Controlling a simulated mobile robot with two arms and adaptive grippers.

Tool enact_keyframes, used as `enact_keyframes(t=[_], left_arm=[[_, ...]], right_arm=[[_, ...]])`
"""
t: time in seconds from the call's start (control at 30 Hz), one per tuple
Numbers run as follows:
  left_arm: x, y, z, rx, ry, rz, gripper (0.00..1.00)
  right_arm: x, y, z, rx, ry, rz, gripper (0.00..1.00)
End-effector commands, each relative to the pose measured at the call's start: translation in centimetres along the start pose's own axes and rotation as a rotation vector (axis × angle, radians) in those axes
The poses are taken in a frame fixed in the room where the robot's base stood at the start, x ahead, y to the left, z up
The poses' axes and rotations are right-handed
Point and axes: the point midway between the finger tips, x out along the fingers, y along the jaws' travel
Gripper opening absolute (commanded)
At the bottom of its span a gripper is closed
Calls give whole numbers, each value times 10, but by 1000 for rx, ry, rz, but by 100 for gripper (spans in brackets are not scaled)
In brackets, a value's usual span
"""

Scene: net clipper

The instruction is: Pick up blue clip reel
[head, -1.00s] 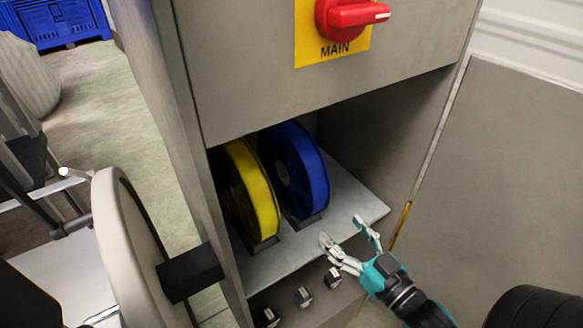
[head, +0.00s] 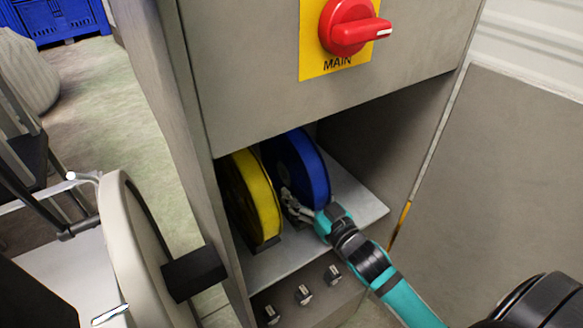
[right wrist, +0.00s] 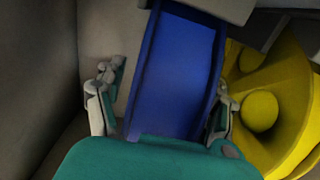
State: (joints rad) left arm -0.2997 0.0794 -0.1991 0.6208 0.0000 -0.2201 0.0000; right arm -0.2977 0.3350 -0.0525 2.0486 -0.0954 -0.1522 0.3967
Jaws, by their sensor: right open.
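The blue clip reel (head: 303,168) stands upright on the metal shelf (head: 362,204) inside the cabinet opening, right of the yellow reel (head: 255,200). My right gripper (head: 306,205) is open at the blue reel's front lower edge, its far finger in the gap between the two reels. In the right wrist view the blue reel (right wrist: 178,75) lies between the spread fingers of my right gripper (right wrist: 163,103). A gap shows between the left finger and the reel; the right finger is close to the reel's other side. Touch cannot be told. My left gripper is not in view.
The cabinet's upper panel, with a red MAIN switch (head: 350,28), hangs over the opening. Several small knobs (head: 304,294) sit below the shelf. A large pale wheel (head: 125,240) stands at left. The shelf's right part is clear.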

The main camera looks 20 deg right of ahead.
Motion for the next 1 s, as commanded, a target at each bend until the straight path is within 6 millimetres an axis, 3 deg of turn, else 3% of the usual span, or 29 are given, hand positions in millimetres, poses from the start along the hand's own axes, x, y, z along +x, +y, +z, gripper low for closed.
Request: enact_keyframes(t=[0.23, 0.77, 1.0], left_arm=[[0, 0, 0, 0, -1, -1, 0], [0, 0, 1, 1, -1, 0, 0], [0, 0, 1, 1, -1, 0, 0]], right_arm=[[1, 0, 1, 1, -1, 0, 69], [1, 0, 0, 1, -1, 0, 0], [1, 0, -2, 1, 4, -1, 0]])
